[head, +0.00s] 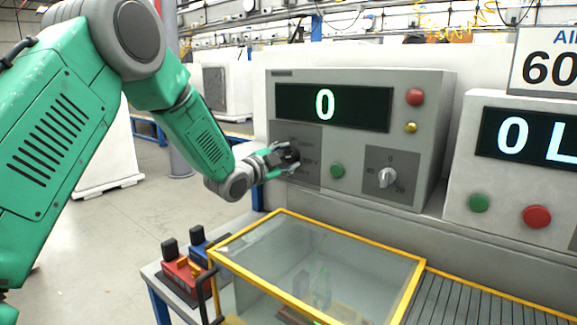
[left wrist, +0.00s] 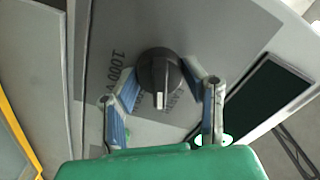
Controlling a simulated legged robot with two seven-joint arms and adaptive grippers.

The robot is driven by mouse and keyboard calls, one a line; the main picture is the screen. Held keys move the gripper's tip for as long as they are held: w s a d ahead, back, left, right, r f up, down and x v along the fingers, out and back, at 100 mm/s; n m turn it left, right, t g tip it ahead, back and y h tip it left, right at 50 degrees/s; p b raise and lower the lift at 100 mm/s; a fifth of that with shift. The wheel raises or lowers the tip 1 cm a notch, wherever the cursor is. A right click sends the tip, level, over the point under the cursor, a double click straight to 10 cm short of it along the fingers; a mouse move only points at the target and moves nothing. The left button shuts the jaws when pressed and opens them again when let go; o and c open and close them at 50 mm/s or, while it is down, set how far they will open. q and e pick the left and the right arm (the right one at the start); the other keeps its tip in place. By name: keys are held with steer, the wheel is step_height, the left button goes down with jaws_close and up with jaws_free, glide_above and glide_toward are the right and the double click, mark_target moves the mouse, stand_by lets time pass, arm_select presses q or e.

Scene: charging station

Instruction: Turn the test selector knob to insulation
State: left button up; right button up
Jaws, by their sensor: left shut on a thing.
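The test selector knob (head: 291,154) is black and round, on a darker grey panel at the left of the grey tester. In the left wrist view the knob (left wrist: 158,72) has a raised grip with a white mark toward the bottom of the picture. A "1000 V" label lies to its left; another label below it is partly covered and hard to read. My left gripper (head: 279,162) is at the panel, shut on the knob. In the left wrist view its blue-padded fingers (left wrist: 161,100) stand on both sides of the knob. My right gripper is not in view.
The tester (head: 355,160) also has a display reading 0, red, yellow and green buttons, and a smaller selector (head: 388,177). A yellow-framed clear box (head: 315,262) stands below. Red and blue clamps (head: 187,275) lie left of it. A second tester (head: 520,170) is at right.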

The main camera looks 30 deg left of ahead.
arm_select(q)
steer(key=shift+f+m+b, duration=0.2)
steer(key=shift+m+b, duration=1.15)
steer(key=shift+m, duration=0.2)
steer(key=shift+f+m+b, duration=0.15)
steer(key=shift+m+b, duration=1.15)
steer(key=shift+m, duration=0.25)
steer(key=shift+s, duration=0.1)
steer(key=o, duration=1.1)
steer(key=shift+c, duration=0.2)
steer(key=shift+o, duration=0.3)
steer(key=shift+r, duration=0.1)
steer(key=shift+s+r, duration=0.1)
steer(key=shift+s, duration=0.2)
steer(key=s+a, duration=0.1)
steer(key=s, duration=1)
steer(key=shift+s, duration=0.1)
